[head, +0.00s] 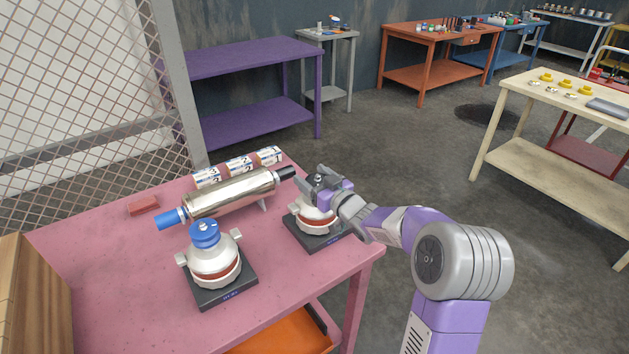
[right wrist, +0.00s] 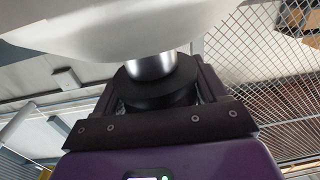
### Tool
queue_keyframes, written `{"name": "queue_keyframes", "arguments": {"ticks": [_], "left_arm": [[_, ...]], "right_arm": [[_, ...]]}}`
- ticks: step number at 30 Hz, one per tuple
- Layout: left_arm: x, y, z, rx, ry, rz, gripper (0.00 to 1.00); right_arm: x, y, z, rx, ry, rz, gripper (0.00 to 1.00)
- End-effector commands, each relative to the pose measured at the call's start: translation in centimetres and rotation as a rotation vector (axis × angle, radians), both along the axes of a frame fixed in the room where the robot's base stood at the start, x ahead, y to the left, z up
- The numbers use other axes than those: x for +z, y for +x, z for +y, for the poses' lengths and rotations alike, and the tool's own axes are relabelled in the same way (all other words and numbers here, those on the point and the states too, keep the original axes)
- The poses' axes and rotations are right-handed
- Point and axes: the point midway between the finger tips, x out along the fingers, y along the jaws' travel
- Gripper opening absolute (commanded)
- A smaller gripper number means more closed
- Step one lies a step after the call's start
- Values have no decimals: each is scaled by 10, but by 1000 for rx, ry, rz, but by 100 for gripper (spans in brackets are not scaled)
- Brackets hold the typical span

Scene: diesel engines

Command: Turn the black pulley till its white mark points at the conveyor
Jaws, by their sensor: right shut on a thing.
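The black pulley (right wrist: 160,88) shows in the right wrist view between the two dark fingers of my right gripper, under a silver shaft (right wrist: 152,65) and a pale housing (right wrist: 130,30). In the head view my right gripper (head: 318,184) is shut around the top of the right-hand white pump-like unit (head: 304,214), on a black base (head: 318,240). The fingers hide most of the pulley there. I cannot make out its white mark. A shiny silver roller (head: 232,194) with a blue and a black end lies left of it; nothing else on the table resembles a conveyor. My left gripper is not in view.
A second white unit (head: 212,264) with a blue pulley (head: 204,233) stands front left on the pink table (head: 130,290). A red block (head: 143,205) lies at left. A mesh fence (head: 85,80) rises behind.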

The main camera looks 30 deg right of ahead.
Motion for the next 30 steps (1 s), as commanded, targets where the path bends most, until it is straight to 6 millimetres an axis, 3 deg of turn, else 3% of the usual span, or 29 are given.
{"name": "queue_keyframes", "arguments": {"ticks": [15, 30], "left_arm": [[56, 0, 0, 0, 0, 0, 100], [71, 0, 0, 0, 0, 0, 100]], "right_arm": [[3, -1, 5, 363, 2, 3, 41], [2, -2, 8, 482, 2, -3, 41]]}}
